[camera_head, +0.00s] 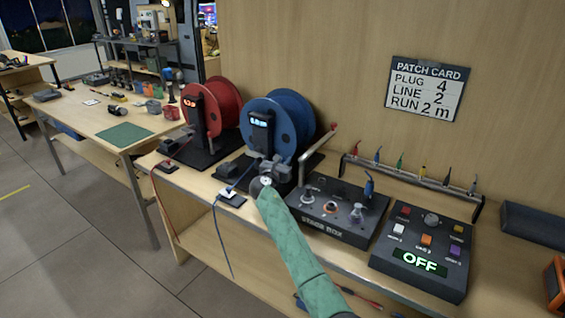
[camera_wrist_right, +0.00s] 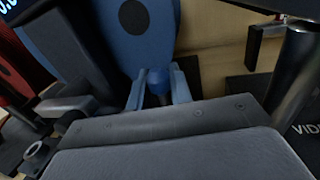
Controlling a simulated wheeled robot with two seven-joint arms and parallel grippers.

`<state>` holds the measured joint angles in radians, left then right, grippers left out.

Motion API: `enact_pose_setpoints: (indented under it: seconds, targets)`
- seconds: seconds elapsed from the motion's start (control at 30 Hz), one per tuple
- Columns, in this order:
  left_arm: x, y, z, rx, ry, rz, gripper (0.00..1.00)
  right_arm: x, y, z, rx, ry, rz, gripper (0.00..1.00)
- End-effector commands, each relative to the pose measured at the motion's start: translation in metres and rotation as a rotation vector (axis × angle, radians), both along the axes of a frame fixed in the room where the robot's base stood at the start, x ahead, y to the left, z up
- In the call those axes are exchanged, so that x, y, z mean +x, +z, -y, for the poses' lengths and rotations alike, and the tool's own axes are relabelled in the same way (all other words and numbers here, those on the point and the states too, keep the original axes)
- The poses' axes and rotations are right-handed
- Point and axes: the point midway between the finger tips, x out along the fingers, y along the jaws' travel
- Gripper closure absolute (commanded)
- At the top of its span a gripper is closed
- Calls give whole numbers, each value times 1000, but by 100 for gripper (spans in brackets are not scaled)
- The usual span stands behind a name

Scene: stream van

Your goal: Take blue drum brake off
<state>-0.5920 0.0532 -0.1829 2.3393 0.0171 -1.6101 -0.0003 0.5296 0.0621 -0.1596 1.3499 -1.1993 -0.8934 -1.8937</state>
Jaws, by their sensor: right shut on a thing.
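The blue drum (camera_head: 283,118) stands on a dark base on the bench, with a small lit display (camera_head: 260,121) on its front frame. It also fills the upper left of the right wrist view (camera_wrist_right: 100,35). My right gripper (camera_head: 268,166) is low at the front of the blue drum, partly hidden by my wrist in the head view. In the right wrist view a small blue knob (camera_wrist_right: 158,77), apparently the drum brake's, sits between the two fingers, and the jaws are shut on it. The brake's lower part is hidden. My left gripper is not in view.
A red drum (camera_head: 222,106) stands left of the blue one. A stage box (camera_head: 330,228) and a control box showing OFF (camera_head: 418,262) are to the right. A red-tipped lever (camera_head: 316,148) rises beside the blue drum. A blue cable (camera_head: 226,245) hangs over the bench's front edge.

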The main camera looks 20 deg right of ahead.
Motion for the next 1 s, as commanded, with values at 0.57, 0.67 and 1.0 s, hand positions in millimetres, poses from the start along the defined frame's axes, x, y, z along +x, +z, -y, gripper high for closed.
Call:
enact_pose_setpoints:
  seconds: [0.57,0.67,1.0]
  targets:
    - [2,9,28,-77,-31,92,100,-24,-8,18,199,1,254,100]
    - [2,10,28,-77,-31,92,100,-24,-8,18,199,1,254,100]
    - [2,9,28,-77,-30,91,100,-24,-7,18,199,1,254,59]
